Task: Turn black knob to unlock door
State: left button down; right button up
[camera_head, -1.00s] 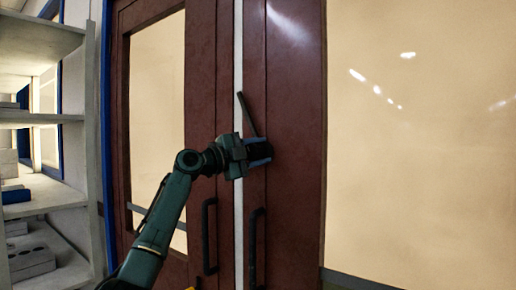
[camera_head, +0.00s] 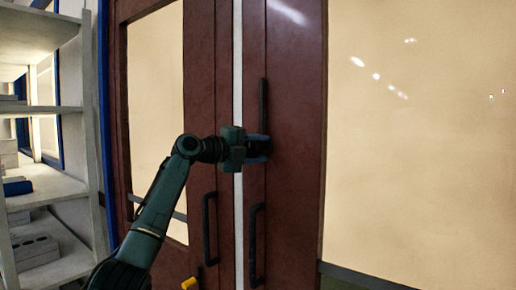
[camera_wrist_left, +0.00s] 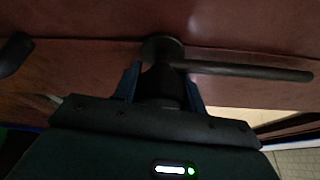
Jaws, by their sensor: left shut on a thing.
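The black knob (camera_wrist_left: 162,47) is mounted on the right-hand dark red door leaf (camera_head: 294,200). Its long black lever (camera_head: 263,100) points straight up in the head view; in the wrist view the lever (camera_wrist_left: 250,70) runs to the right. My left gripper (camera_head: 262,148) is shut on the knob, with one blue finger on each side of it in the wrist view (camera_wrist_left: 163,85). The knob's body is mostly hidden by the gripper in the head view. My right gripper is not in view.
Two black pull handles (camera_head: 209,228) (camera_head: 256,245) sit below, one on each leaf. A pale strip (camera_head: 238,60) runs between the leaves, which look closed. A grey shelf unit (camera_head: 45,112) stands at the left. A large pale panel (camera_head: 420,150) fills the right.

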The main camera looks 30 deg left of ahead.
pick_arm(q)
jog(key=c, duration=0.8)
grip_release()
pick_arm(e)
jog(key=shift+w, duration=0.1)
pick_arm(q)
jog(key=shift+s+a, duration=0.25)
jog(key=shift+s, duration=0.15)
jog(key=shift+b+v, duration=1.95)
jog(key=shift+v, duration=4.2)
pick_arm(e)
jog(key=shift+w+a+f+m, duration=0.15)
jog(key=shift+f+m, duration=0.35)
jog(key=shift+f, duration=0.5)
pick_arm(q)
jog(key=shift+d, duration=0.1)
